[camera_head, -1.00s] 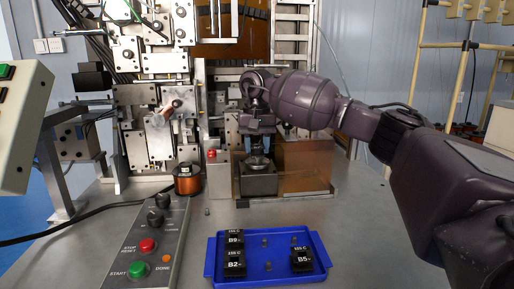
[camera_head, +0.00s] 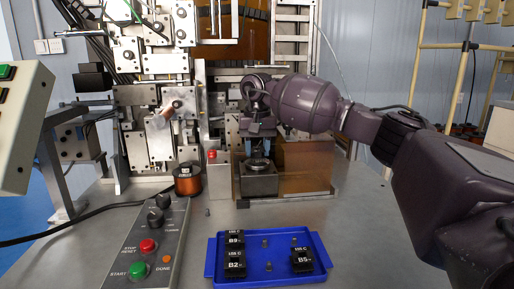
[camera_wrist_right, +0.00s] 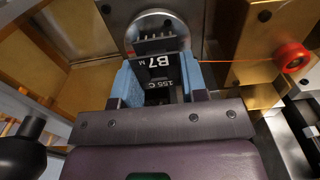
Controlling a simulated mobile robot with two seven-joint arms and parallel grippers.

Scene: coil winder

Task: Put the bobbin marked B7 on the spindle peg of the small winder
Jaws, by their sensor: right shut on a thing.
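My right gripper (camera_head: 260,147) points down over the small winder (camera_head: 258,184). In the right wrist view, its two blue fingers (camera_wrist_right: 157,88) are shut on the black bobbin marked B7 (camera_wrist_right: 161,64), with the label facing the camera. A round silver disc (camera_wrist_right: 152,22) of the winder shows just beyond the bobbin. In the head view the winder's round top (camera_head: 258,163) lies right below the fingers. The spindle peg cannot be made out, and I cannot tell whether the bobbin touches it. My left gripper is out of view.
A blue tray (camera_head: 222,277) in front holds bobbins B9 (camera_head: 235,238), B2 (camera_head: 235,264) and B5 (camera_head: 302,260). A button panel (camera_head: 150,245) and a copper wire spool (camera_head: 187,180) stand left. An amber translucent guard (camera_head: 305,168) stands close on the right of the winder.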

